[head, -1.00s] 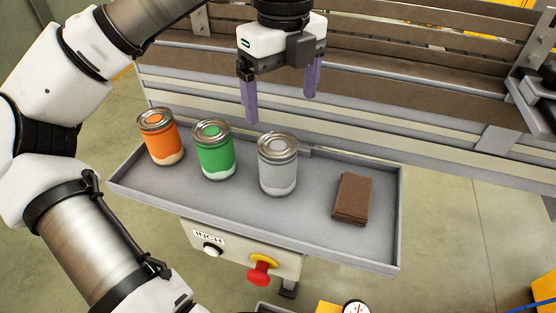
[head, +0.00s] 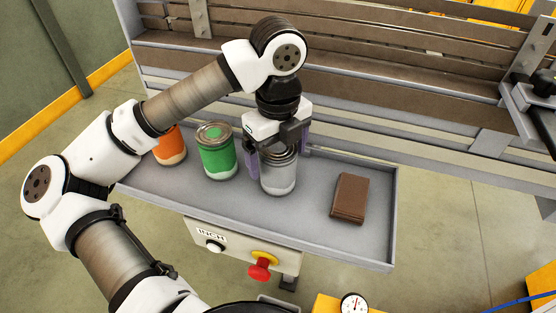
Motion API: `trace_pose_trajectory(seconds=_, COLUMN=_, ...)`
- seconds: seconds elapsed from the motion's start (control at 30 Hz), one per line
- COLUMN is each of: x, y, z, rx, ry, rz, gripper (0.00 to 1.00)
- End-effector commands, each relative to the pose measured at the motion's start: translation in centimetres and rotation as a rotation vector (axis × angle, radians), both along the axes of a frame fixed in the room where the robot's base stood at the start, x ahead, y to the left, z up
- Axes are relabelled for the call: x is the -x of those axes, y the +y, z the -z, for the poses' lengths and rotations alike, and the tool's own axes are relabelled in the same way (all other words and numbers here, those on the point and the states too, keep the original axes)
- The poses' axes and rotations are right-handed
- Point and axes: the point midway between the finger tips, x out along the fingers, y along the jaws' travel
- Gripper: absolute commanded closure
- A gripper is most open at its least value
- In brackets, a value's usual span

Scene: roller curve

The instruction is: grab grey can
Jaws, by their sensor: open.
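The grey can (head: 278,178) stands upright on the grey tray, right of the green can. My gripper (head: 279,158) is lowered over it with its purple fingers apart. One finger is at the can's left side and the other at its right rear. The gripper body hides part of the can's lid. I cannot tell whether either finger touches the can.
The green can (head: 216,155) stands close to the left of my gripper. The orange can (head: 170,147) is farther left, partly behind my arm. A brown block (head: 350,198) lies on the right of the tray (head: 290,232). The tray has raised edges. A slatted machine (head: 400,75) stands behind.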

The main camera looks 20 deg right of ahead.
Motion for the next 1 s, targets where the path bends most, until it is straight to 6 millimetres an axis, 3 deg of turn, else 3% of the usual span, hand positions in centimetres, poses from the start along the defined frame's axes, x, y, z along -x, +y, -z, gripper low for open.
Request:
trace_pose_trajectory(seconds=0.3, x=0.02, y=-0.02, z=0.64, rx=0.001, ry=-0.001, rz=0.0, gripper=0.1)
trace_pose_trajectory(seconds=0.7, x=0.02, y=-0.02, z=0.61, rx=0.001, ry=0.0, rz=0.0, gripper=0.61)
trace_pose_trajectory(seconds=1.0, x=0.01, y=-0.01, z=0.44, rx=0.001, ry=-0.001, rz=0.0, gripper=0.62)
